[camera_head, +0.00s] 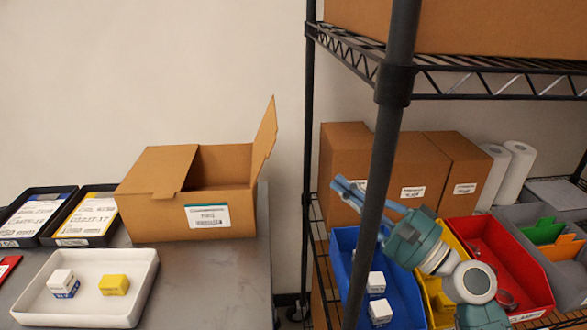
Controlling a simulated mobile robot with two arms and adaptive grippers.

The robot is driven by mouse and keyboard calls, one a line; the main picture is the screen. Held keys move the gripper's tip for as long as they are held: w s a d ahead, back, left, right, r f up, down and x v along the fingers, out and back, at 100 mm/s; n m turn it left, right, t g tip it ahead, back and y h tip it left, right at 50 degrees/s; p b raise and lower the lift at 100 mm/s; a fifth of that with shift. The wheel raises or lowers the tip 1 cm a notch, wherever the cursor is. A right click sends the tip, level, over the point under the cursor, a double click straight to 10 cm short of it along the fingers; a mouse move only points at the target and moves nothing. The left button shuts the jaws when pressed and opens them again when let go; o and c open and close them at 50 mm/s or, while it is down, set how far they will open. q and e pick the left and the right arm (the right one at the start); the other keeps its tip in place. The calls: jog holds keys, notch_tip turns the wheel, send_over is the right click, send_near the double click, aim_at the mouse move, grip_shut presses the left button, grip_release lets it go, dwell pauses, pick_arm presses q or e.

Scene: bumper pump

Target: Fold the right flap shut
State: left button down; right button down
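An open cardboard box (222,215) with a white label stands on the grey table. Its left flap (160,170) lies folded over the left part of the opening. Its right flap (264,138) stands up, nearly upright and leaning slightly outward to the right. The dark inside shows between the flaps. My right gripper (342,186) is to the right of the box, in front of the shelf's cardboard boxes, its fingers pointing left toward the box. It is apart from the flap; its finger gap is unclear. My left gripper is out of view.
A black shelf post (384,130) crosses in front of my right gripper. The rack holds blue (345,250) and red (510,260) bins. A white tray (140,290) with small boxes sits in front of the cardboard box; black trays (88,239) lie left.

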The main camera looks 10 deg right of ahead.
jog(key=p, duration=0.4)
send_near(268, 142)
jog(key=w+d+r, duration=0.1)
jog(key=w, duration=0.1)
jog(key=a, duration=0.1)
jog(key=a+r+p, duration=0.1)
jog(key=a+p, duration=0.1)
jog(key=shift+s+a+r, duration=0.15)
jog(key=shift+s+r, duration=0.1)
jog(key=shift+r, duration=0.1)
jog(key=a+r+n+g+p, duration=0.2)
jog(key=a+p, duration=0.4)
jog(key=p, duration=0.3)
jog(key=shift+r+n+h+p, duration=0.3)
jog(key=shift+r+h+p, duration=0.1)
jog(key=shift+r, duration=0.1)
jog(key=shift+a, duration=0.1)
